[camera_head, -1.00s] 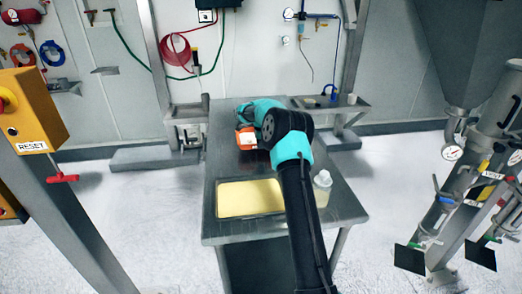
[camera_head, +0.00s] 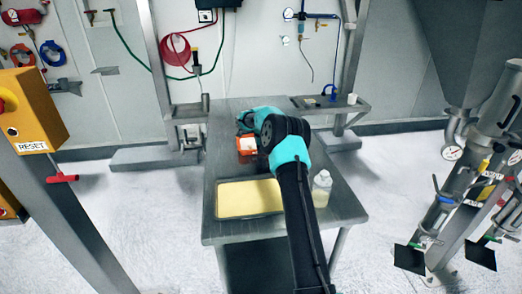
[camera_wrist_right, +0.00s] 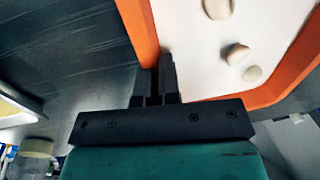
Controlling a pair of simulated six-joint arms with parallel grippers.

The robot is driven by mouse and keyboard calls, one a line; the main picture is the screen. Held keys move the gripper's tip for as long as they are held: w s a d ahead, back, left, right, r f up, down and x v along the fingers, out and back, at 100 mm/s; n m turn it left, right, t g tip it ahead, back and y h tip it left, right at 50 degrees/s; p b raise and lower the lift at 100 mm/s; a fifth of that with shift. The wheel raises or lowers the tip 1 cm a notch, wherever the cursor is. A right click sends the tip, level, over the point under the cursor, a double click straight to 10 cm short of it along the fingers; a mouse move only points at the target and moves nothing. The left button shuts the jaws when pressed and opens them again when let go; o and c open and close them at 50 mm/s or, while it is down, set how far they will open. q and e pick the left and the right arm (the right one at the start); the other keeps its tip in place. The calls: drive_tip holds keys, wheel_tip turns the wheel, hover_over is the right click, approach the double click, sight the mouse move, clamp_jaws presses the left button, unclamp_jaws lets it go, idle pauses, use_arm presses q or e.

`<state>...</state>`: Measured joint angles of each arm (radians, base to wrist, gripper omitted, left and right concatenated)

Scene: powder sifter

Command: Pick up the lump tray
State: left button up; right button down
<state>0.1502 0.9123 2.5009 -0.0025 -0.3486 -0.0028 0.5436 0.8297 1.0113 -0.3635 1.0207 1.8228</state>
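The lump tray (camera_head: 247,146) is an orange box on the far half of the steel table in the head view, partly covered by my teal right wrist. In the right wrist view the lump tray (camera_wrist_right: 288,84) has orange walls and a white floor with several pale lumps (camera_wrist_right: 237,54). My right gripper (camera_wrist_right: 164,62) has its dark fingers close together at the tray's orange wall and looks shut on it. The wall between the fingertips is hidden. I cannot tell whether the tray touches the table. My left gripper is not in view.
On the steel table (camera_head: 222,165), a wide shallow tray of pale yellow powder (camera_head: 248,198) sits nearer. A capped bottle (camera_head: 321,188) stands to its right, close to my right arm. A steel hopper stand is at the right, an orange RESET box (camera_head: 33,112) at the left.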

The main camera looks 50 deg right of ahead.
drive_tip(key=c, duration=1.8)
unclamp_jaws()
drive_tip(key=shift+f, duration=0.15)
drive_tip(key=o, duration=0.5)
drive_tip(key=shift+c, duration=0.2)
wheel_tip(320, 180, up, 12)
drive_tip(key=s, duration=0.1)
drive_tip(key=shift+a, duration=0.45)
drive_tip(key=shift+o, duration=0.5)
